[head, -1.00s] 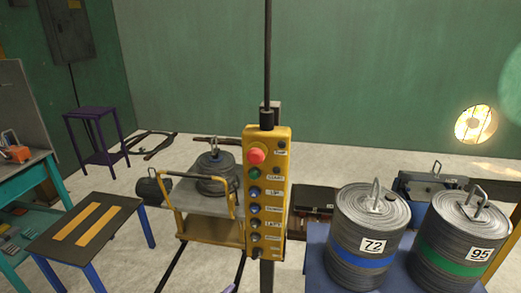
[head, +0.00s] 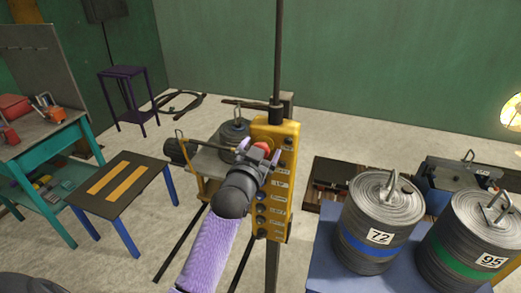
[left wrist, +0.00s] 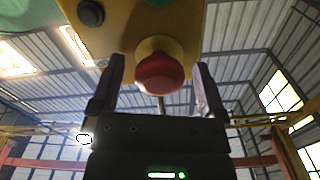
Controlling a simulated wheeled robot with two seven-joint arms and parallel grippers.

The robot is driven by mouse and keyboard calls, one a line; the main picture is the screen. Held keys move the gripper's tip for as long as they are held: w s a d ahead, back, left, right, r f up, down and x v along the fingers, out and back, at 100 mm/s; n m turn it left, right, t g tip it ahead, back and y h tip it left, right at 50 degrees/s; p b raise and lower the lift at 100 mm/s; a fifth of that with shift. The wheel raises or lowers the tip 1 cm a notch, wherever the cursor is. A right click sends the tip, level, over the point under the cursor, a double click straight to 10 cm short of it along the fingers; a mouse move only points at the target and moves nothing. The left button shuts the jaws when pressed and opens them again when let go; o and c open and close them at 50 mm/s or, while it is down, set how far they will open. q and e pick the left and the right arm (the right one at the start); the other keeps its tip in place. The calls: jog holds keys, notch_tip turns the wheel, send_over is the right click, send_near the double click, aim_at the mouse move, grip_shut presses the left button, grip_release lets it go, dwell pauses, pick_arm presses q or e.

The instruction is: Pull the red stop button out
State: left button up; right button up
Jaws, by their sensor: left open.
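The red stop button (head: 262,146) is near the top of the yellow hanging control box (head: 283,132), partly hidden by my left gripper in the head view. My left gripper (head: 259,150) is in front of the box, its fingers to either side of the button. In the left wrist view the red button (left wrist: 160,73) on its yellow collar shows between the two open fingertips of the left gripper (left wrist: 158,80). I cannot tell whether a finger touches it. The box's lower buttons are partly covered by my arm. My right gripper is not in view.
A cart with a grey weight (head: 233,133) stands behind the box. Two grey drums marked 72 (head: 385,215) and 95 (head: 470,230) stand on a blue surface (head: 318,262) at the right. A low table (head: 122,188) and a teal workbench (head: 60,140) are at the left.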

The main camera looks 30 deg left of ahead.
pick_arm(q)
jog(key=shift+c, duration=0.2)
grip_shut()
jog(key=shift+s+d+p, duration=0.15)
jog(key=shift+s+p, duration=0.3)
jog(key=shift+p, duration=0.35)
jog(key=shift+o, duration=0.2)
grip_release()
jog(key=shift+s, duration=0.2)
